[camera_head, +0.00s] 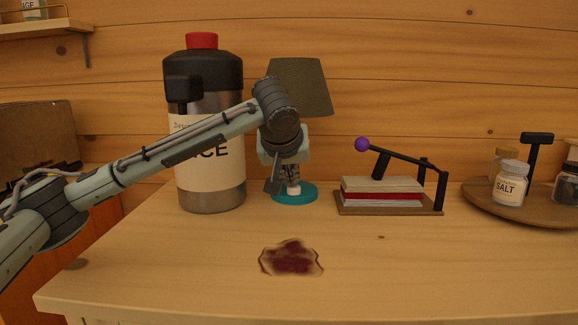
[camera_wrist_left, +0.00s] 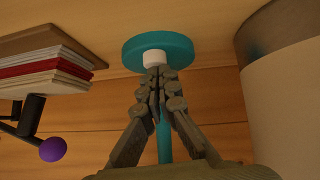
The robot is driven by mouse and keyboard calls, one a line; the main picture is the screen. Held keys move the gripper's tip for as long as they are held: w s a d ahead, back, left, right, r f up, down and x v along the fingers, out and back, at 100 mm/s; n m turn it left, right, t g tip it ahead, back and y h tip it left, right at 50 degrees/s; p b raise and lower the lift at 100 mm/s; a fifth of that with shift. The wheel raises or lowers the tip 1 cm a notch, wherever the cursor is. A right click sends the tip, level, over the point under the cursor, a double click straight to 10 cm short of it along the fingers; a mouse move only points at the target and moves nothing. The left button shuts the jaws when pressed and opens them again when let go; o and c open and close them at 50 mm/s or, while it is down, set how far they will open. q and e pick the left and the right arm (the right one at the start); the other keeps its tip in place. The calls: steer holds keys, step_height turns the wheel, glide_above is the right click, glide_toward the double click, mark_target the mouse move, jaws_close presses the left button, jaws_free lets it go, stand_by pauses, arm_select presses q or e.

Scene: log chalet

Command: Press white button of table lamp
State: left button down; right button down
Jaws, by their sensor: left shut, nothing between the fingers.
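The table lamp has a dark grey shade (camera_head: 303,86) and a round teal base (camera_head: 308,194) standing on the wooden table. Its white button (camera_head: 293,190) sits on top of the base, towards the front. My left gripper (camera_head: 291,180) is shut and empty, pointing down with its fingertips right above the button. In the left wrist view the shut fingertips (camera_wrist_left: 154,70) meet the edge of the white button (camera_wrist_left: 153,58) on the teal base (camera_wrist_left: 158,47). I cannot tell whether the button is pushed in. My arm hides most of the lamp's stem. The right gripper is not in view.
A large flask (camera_head: 211,195) with a red cap stands close left of the lamp. A press with a purple knob (camera_head: 362,144) stands to the right. A round tray (camera_head: 478,203) holds jars farther right. A dark red stain (camera_head: 291,258) marks the otherwise clear front table.

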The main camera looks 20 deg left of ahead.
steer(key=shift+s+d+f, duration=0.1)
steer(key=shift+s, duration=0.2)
